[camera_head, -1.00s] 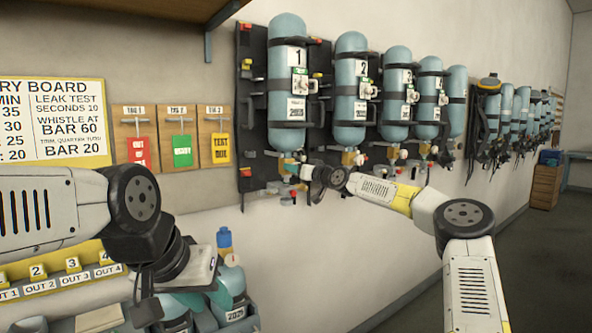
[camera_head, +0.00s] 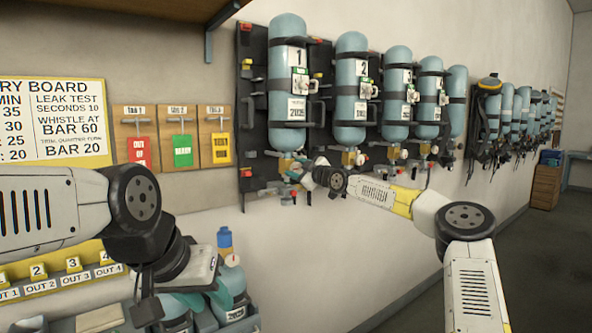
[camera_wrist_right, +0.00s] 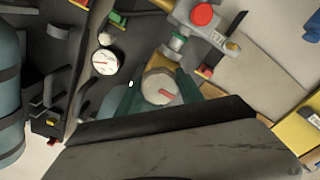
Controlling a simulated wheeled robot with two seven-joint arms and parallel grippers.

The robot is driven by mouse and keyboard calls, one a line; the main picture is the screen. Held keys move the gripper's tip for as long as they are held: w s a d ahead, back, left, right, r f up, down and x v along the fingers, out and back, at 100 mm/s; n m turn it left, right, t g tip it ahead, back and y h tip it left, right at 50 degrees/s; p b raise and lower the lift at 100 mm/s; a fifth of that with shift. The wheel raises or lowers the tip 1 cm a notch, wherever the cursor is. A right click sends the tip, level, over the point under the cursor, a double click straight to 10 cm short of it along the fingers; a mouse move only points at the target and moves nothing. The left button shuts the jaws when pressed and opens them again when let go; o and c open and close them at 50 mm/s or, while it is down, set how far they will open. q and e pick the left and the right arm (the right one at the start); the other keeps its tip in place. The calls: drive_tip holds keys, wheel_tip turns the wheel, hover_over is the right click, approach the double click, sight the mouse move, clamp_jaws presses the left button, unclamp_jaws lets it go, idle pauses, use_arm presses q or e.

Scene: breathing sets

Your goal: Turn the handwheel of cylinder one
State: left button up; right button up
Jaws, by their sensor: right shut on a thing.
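Cylinder one (camera_head: 287,80) is a light-blue bottle labelled 1, strapped upright to a dark wall rack. Its brass valve (camera_head: 285,163) is at the lower end. My right gripper (camera_head: 306,177) is at this valve. In the right wrist view, its teal fingers stand on both sides of a round cream handwheel (camera_wrist_right: 160,87) with a red mark, shut on it. In the head view the handwheel is largely hidden by the gripper. My left gripper (camera_head: 205,297) hangs low at the left, in front of the lower bottles; its finger gap is unclear.
More cylinders, such as cylinder two (camera_head: 351,90), hang to the right with their valves close to my right forearm. A round gauge (camera_wrist_right: 104,62) and a red knob (camera_wrist_right: 202,14) are near the handwheel. Tag boards (camera_head: 177,137) hang on the wall at left.

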drive_tip(key=n, duration=0.4)
drive_tip(key=shift+f+n, duration=0.25)
drive_tip(key=shift+n, duration=0.05)
drive_tip(key=n, duration=0.4)
drive_tip(key=shift+n, duration=0.3)
drive_tip(key=n, duration=0.4)
drive_tip(key=shift+d+n, duration=0.1)
drive_tip(key=shift+n, duration=2.4)
drive_tip(key=o, duration=1.4)
drive_tip(key=shift+r, duration=0.1)
